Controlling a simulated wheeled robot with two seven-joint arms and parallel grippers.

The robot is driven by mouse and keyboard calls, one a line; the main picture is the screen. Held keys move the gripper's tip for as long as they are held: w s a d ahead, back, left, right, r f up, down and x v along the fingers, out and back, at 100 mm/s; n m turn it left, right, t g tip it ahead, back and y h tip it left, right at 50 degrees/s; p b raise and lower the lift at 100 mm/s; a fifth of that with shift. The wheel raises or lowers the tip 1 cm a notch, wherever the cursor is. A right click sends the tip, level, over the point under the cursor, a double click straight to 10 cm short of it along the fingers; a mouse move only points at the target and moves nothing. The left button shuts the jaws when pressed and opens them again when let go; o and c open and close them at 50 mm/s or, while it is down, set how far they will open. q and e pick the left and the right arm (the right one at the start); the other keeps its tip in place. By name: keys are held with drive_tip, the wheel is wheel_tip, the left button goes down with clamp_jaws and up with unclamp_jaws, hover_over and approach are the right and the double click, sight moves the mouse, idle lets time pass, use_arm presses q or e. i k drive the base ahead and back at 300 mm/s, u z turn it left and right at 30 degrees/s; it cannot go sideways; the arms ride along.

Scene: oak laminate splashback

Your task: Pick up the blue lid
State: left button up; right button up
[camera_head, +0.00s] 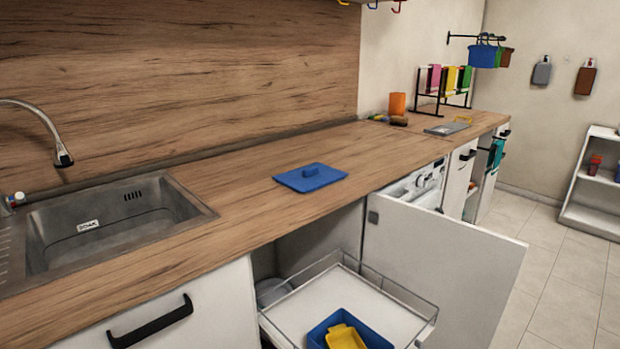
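The blue lid (310,178) lies flat on the wooden counter (235,208), to the right of the sink. Neither of my grippers shows in the head view.
A steel sink (110,222) with a tap (40,125) is at the left. Below the lid, a pulled-out drawer (350,295) holds a blue container (375,336) with a yellow item (345,337) in it. An open white door (440,265) juts out at the right. Counter around the lid is clear.

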sight(312, 177)
drive_tip(key=z, duration=3.3)
drive_tip(key=k, duration=1.15)
drive_tip(key=u, duration=1.7)
drive_tip(key=i, duration=1)
drive_tip(key=z, duration=0.4)
